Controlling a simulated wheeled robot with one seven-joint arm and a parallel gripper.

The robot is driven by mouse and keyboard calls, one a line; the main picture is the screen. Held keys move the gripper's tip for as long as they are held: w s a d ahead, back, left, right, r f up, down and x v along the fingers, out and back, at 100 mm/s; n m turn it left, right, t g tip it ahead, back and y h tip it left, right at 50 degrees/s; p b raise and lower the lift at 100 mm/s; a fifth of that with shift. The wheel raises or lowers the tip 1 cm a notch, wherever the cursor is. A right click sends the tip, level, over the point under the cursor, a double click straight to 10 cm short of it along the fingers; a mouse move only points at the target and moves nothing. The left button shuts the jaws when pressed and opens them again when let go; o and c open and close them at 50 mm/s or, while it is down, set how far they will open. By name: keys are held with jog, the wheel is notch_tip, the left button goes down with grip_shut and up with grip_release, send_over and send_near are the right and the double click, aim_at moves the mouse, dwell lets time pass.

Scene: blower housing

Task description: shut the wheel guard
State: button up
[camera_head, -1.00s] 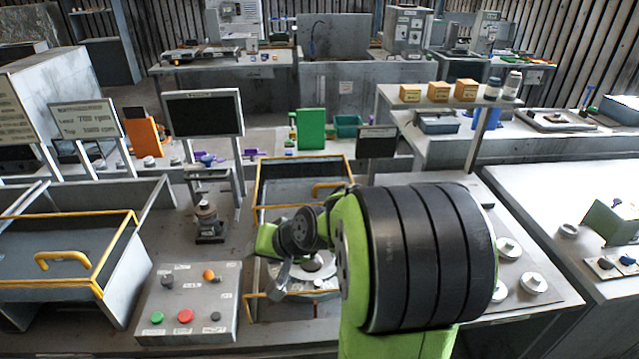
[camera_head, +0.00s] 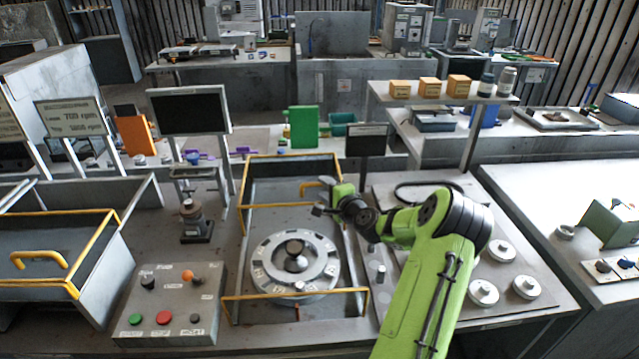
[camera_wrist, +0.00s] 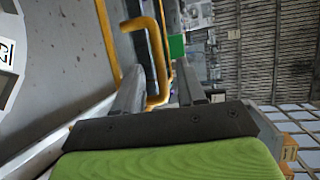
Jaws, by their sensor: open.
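The wheel guard (camera_head: 292,157) is a yellow-edged grey cover standing raised at the back of the middle bay. Its yellow handle (camera_head: 306,187) faces the front. The grey wheel (camera_head: 262,281), with labels around its rim and a dark hub, lies uncovered in the bay. My gripper (camera_head: 324,195) is by the right end of the handle. In the wrist view my gripper (camera_wrist: 160,84) is open, and the yellow handle (camera_wrist: 158,52) shows between its two fingers. I cannot tell whether they touch it.
A control box (camera_head: 180,285) with coloured buttons stands left of the bay. A yellow-rimmed bin (camera_head: 60,262) is further left. A small dark sign (camera_head: 366,140) stands close behind my arm. Round grey weights (camera_head: 483,292) lie on the right.

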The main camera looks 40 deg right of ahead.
aim_at(319, 185)
jog(key=x, duration=0.4)
jog(key=shift+w+d+f, duration=0.1)
jog(key=shift+w, duration=0.05)
grip_shut()
